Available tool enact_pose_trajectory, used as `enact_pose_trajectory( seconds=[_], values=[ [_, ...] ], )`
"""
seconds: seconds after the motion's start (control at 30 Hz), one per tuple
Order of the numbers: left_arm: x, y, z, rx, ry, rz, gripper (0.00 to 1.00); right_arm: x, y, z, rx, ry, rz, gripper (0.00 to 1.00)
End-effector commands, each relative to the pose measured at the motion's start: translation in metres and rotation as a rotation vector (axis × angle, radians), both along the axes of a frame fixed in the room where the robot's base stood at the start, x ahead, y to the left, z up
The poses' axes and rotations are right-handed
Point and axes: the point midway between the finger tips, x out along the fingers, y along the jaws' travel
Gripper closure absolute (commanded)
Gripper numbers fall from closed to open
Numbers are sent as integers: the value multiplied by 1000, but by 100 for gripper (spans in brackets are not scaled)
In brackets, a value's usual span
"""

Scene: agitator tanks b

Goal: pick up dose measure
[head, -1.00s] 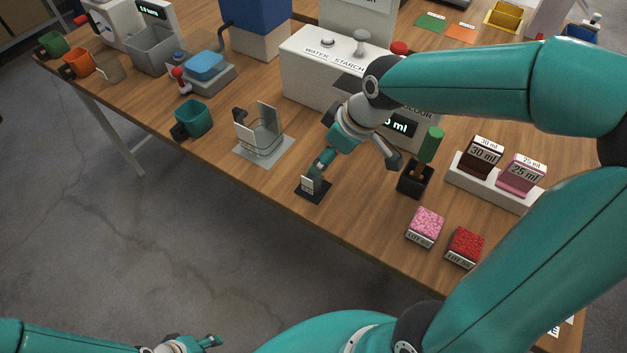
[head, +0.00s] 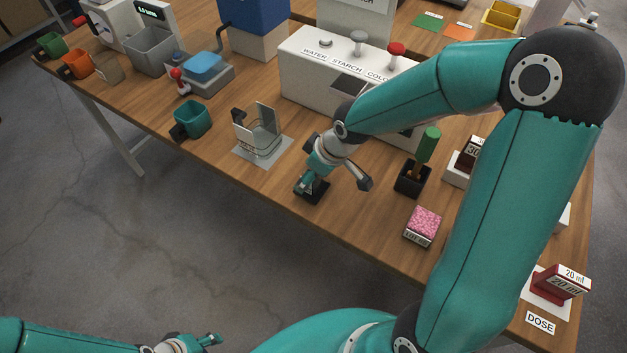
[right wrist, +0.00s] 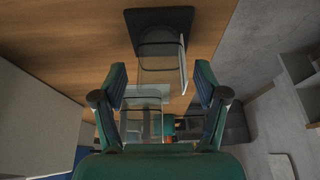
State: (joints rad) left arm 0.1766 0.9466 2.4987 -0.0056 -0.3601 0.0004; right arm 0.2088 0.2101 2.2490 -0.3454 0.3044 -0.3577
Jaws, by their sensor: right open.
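A small clear-walled piece, which looks like the dose measure (right wrist: 160,68), stands on a black square pad (right wrist: 135,27) in the right wrist view. Its right side has a pale edge. In the head view the pad (head: 314,195) lies near the table's front edge, and my right gripper hides most of the piece. My right gripper (head: 337,184) is open there. In the right wrist view its fingers (right wrist: 160,83) are spread to either side of the piece's near end, with a gap visible. My left gripper (head: 190,343) is low at the bottom edge, away from the table, partly cut off.
A clear-panelled wire stand (head: 262,135) is left of my right gripper, with a teal cup (head: 192,119) beyond. A black holder with a green-handled tool (head: 430,146) and a pink block (head: 423,224) are to the right. A white dispenser (head: 310,70) stands behind.

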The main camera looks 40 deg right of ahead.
Motion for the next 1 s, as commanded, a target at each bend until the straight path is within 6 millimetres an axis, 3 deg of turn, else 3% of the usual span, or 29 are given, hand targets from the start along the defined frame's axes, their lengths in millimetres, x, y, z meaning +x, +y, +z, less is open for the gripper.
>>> enact_pose_trajectory(
  seconds=[0.07, 0.43, 0.77, 1.0],
  values=[
    [0, 0, 0, 0, 0, 0, 60, 0, 0, 0, 0, 0, 0, 29],
    [0, 0, 0, 0, 0, 0, 60, 0, 0, 0, 0, 0, -1, 90],
    [0, 0, 0, 0, 0, 0, 60, 0, -1, 3, 0, -1, -1, 93],
    [0, 0, 1, 0, 0, 0, 60, 1, -1, 21, -2, -4, -3, 93]
  ],
)
